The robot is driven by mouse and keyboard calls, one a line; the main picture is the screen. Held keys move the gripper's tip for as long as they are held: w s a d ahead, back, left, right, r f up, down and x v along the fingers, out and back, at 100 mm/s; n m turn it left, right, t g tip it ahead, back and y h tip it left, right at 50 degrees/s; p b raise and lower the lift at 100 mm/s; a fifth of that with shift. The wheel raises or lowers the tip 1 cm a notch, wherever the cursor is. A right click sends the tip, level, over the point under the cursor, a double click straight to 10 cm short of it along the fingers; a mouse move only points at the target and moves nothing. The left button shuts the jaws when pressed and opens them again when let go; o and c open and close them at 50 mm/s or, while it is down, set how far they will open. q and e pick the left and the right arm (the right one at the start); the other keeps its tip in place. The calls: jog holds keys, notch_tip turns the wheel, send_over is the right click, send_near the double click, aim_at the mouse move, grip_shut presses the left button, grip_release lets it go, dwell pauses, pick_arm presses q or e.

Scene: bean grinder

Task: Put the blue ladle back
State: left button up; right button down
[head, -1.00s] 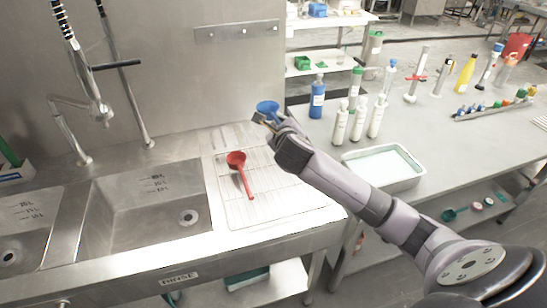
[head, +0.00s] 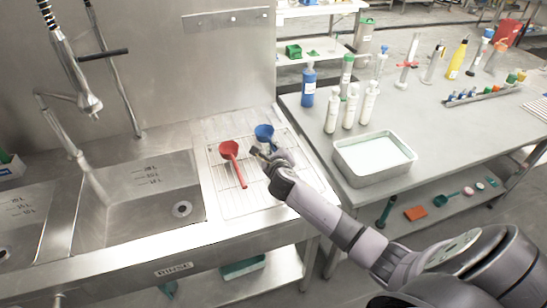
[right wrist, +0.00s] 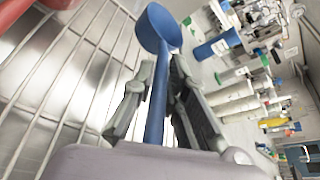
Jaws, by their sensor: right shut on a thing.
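The blue ladle (head: 264,133) is at the right side of the wire rack (head: 225,205), by the counter. My right gripper (head: 261,153) is shut on its handle. In the right wrist view the blue ladle (right wrist: 160,28) has its cup beyond the fingertips, and its handle runs back between the fingers of the right gripper (right wrist: 161,80). The rack bars are close below; I cannot tell whether the ladle touches them. A red ladle (head: 229,151) lies on the rack to the left of the blue one, apart from it. My left gripper is not in view.
The steel sink (head: 140,195) and its tap are left of the rack. On the counter to the right stand a blue bottle (head: 308,88), several white bottles and a metal tray (head: 345,160). The front of the rack is clear.

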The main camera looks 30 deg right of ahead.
jog(key=shift+f, duration=1.75)
jog(key=shift+f, duration=0.1)
jog(key=c, duration=1.6)
grip_release()
jog(key=shift+a, duration=0.1)
jog(key=v, duration=1.2)
jog(key=shift+s, duration=0.1)
